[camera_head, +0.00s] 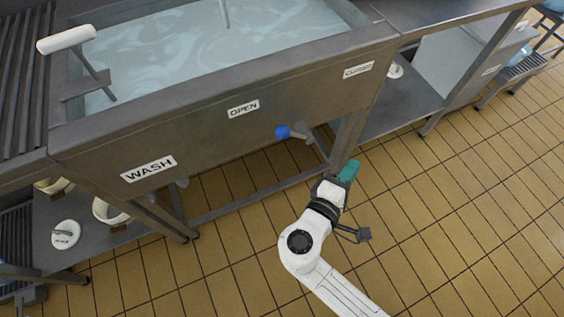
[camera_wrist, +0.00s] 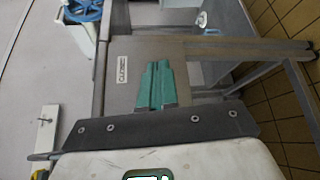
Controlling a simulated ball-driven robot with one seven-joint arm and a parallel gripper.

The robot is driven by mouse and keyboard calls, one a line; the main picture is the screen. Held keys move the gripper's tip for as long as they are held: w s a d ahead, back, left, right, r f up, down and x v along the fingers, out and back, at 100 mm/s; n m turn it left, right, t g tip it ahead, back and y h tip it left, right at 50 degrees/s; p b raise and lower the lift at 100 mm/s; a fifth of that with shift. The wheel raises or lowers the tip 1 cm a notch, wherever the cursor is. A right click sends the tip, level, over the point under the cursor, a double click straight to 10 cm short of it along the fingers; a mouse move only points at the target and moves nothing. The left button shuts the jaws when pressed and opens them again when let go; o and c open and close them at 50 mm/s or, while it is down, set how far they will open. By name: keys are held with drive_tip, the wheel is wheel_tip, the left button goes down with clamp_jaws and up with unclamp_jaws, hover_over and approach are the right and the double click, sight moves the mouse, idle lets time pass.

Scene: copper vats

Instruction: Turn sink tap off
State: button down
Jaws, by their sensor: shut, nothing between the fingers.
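The steel sink (camera_head: 190,113) holds pale water (camera_head: 200,45). Its front panel has an OPEN label (camera_head: 243,109) and a CLOSED label (camera_head: 357,70) to the right. A blue-knobbed tap lever (camera_head: 283,132) sticks out below the front panel, between the labels, with its knob toward the OPEN side. My gripper (camera_head: 349,171), with teal fingers, is right of the lever and apart from it. It is shut and empty. In the wrist view, the teal fingers (camera_wrist: 155,85) are together in front of the panel, right of the CLOSED label (camera_wrist: 123,68). The blue knob is not visible there.
A sink leg (camera_head: 348,135) stands just behind my gripper. A white-handled tool (camera_head: 67,39) rests at the sink's left. A lower shelf (camera_head: 400,105) lies to the right, and bowls (camera_head: 108,211) sit at lower left. The tiled floor (camera_head: 450,190) at right is clear.

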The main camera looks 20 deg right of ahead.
drive_tip(key=w+a+f+n+t+y+b, duration=0.1)
drive_tip(key=a+f+n+t+b, duration=0.3)
drive_tip(key=a, duration=0.5)
drive_tip(key=w+a+f+n+t+y+b, duration=0.2)
drive_tip(key=a+f+n+t+y+b, duration=0.2)
drive_tip(key=a+n+t, duration=0.4)
drive_tip(key=shift+a+f+n+b, duration=0.35)
drive_tip(key=shift+a+b, duration=0.3)
drive_tip(key=shift+a, duration=0.2)
drive_tip(key=shift+w, duration=0.1)
approach(292, 134)
drive_tip(key=w+a, duration=0.4)
drive_tip(key=w, duration=0.1)
drive_tip(key=shift+w+d+r, duration=0.25)
drive_tip(key=shift+d+r, duration=0.3)
drive_tip(key=shift+d, duration=0.25)
drive_tip(key=shift+w+d+r, duration=0.2)
drive_tip(key=shift+d+r, duration=0.35)
drive_tip(key=shift+d, duration=0.25)
drive_tip(key=shift+r, duration=0.1)
